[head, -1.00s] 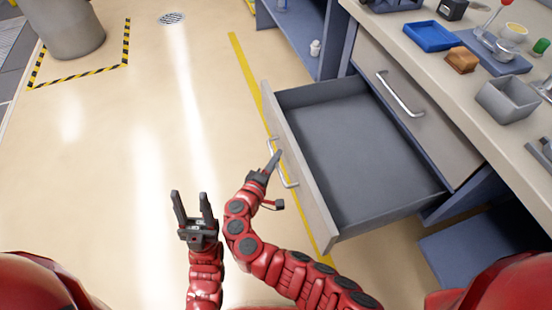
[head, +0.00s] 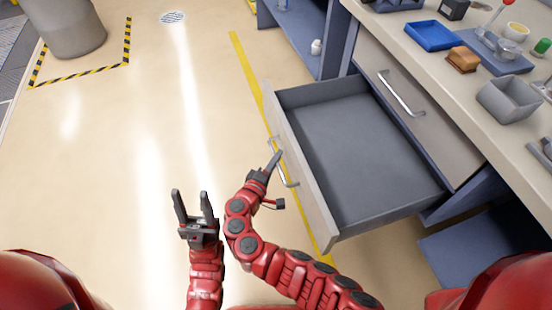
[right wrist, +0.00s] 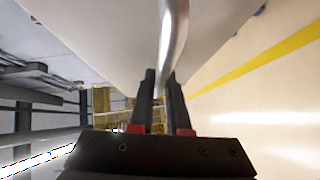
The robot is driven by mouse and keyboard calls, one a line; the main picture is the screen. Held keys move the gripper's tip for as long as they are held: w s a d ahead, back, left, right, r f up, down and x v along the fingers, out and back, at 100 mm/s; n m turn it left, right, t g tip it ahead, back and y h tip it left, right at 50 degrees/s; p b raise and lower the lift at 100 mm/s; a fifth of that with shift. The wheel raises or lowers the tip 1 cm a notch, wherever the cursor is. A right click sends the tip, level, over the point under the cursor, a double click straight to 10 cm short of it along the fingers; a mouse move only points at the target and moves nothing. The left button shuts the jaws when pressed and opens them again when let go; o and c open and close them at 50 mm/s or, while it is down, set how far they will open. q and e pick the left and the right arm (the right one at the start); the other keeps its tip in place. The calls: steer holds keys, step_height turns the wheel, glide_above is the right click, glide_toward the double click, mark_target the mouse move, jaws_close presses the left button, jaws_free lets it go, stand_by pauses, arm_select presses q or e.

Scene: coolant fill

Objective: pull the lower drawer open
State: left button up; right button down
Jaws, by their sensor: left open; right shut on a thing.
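The lower drawer (head: 368,158) stands far out from the bench, and its grey inside is empty. Its front panel (head: 306,188) faces left and carries a silver bar handle (head: 290,180). My right gripper (head: 274,160) is at this handle, shut on it. In the right wrist view the fingers (right wrist: 160,85) close around the lower part of the handle bar (right wrist: 174,35). My left gripper (head: 193,208) is open and empty above the floor, left of the right arm.
The upper drawer (head: 415,105) is closed, with its own silver handle (head: 402,93). The worktop (head: 470,75) holds a blue tray (head: 431,36), a grey bin (head: 508,98) and other items. The floor left of the drawer is clear up to a grey bin (head: 68,28).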

mark_target(288, 157)
steer(key=shift+f, duration=0.1)
stand_by(0.5)
steer(key=d, duration=0.2)
steer(key=w+d, duration=0.1)
steer(key=shift+w+d, duration=0.1)
steer(key=shift+d, duration=0.25)
steer(key=shift+a, duration=0.1)
steer(key=c, duration=0.9)
jaws_free()
